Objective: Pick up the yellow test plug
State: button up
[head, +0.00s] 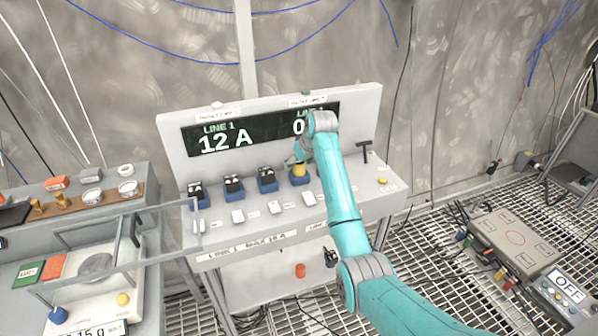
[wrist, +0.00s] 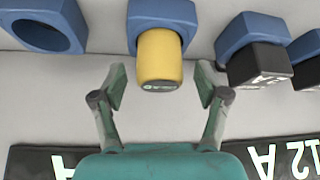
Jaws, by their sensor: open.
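The yellow test plug (wrist: 160,62) stands in a blue socket (wrist: 160,14) in the wrist view. In the head view the yellow plug (head: 299,170) is in the blue socket just left of my arm. My gripper (wrist: 161,76) is open, with one finger on each side of the plug and a visible gap at both sides. Nothing is held. In the head view my gripper (head: 303,152) is just above the plug and partly hidden by my arm.
Black plugs (wrist: 258,62) sit in neighbouring blue sockets. An empty blue socket (wrist: 48,30) is on the plug's other side. The display (head: 225,138) reads LINE 1, 12 A. White switches (head: 275,208) line the panel front. A black T-shaped handle (head: 365,150) stands right of my arm.

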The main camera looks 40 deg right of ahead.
jog(key=shift+r, duration=0.1)
grip_shut()
